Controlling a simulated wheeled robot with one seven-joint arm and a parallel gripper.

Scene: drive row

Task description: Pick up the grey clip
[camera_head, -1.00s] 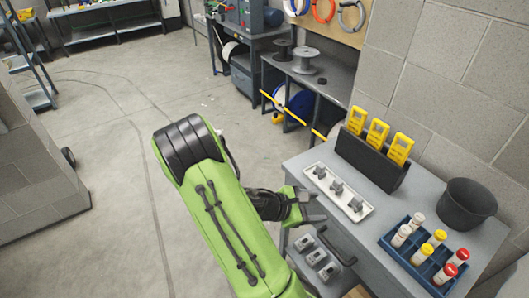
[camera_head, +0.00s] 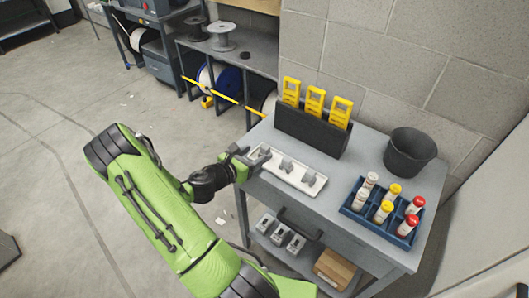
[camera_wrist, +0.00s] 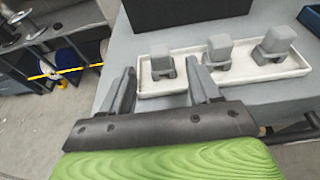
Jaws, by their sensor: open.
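Three small grey clips stand in a row on a white tray (camera_head: 318,187): a left one (camera_wrist: 160,62), a middle one (camera_wrist: 217,52) and a right one (camera_wrist: 276,44). They look alike, so I cannot tell which one is meant. In the head view my gripper (camera_head: 243,158) is at the tray's left end, partly hiding the left clip. In the wrist view my gripper (camera_wrist: 161,84) is open and empty, and the left clip appears ahead, between its fingers. No contact is visible.
A black holder (camera_head: 300,132) with yellow tags stands behind the tray. A dark bucket (camera_head: 409,153) and a blue rack (camera_head: 350,212) of capped tubes are to the right. Grey blocks (camera_head: 279,234) and a cardboard box (camera_head: 335,269) sit on the shelf below.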

